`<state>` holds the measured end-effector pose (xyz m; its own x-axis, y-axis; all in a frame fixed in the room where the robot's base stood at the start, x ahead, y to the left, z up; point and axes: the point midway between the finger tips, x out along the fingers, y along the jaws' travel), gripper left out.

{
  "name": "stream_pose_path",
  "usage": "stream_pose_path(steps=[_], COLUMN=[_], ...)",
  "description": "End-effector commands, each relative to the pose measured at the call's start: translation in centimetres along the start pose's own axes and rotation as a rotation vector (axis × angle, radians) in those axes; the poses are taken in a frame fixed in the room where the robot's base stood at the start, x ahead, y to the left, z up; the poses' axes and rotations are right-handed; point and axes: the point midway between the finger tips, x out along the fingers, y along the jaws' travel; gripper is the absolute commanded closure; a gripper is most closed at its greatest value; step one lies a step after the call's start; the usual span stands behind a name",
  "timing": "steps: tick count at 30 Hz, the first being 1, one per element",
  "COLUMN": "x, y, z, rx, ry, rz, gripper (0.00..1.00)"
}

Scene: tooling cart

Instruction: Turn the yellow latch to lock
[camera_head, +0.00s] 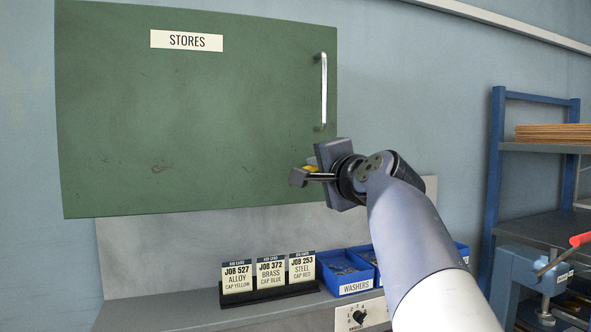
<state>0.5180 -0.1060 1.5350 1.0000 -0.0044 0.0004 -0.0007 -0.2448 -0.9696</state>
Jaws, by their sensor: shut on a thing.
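The yellow latch (310,168) shows only as a small yellow patch at the lower right of the green STORES door (180,110). My gripper (303,176) is at the latch and shut on it, with its fingers pointing left. The fingers and the gripper body hide most of the latch, so its angle cannot be told. The door looks closed from here, with a metal bar handle (323,92) near its right edge, above my gripper.
Below the door, a ledge holds job cards (270,273) and blue bins (346,272), one labelled WASHERS. A dial switch (358,317) is under the bins.

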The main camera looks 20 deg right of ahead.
Motion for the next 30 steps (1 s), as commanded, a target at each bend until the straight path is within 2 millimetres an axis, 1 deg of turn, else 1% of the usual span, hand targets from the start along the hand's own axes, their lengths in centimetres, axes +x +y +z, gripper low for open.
stream_pose_path(steps=[2, 10, 13, 20, 21, 27, 30], x=[0.01, 0.01, 0.02, 0.02, 0.02, 0.03, 0.02], y=[-0.09, -0.16, -0.01, 0.04, 0.04, 0.03, 0.02], z=[-0.03, -0.02, 0.01, 0.02, 0.02, 0.02, 0.02], rx=[0.029, 0.24, 0.265, 0.264, 0.264, 0.263, 0.263], ry=[-0.001, -0.002, -0.001, -0.001, -0.001, -0.001, -0.001], rz=[0.002, 0.001, 0.001, 0.001, 0.001, 0.001, 0.001], gripper=[1.0, 1.0, 1.0, 1.0, 0.81, 0.65, 0.65])
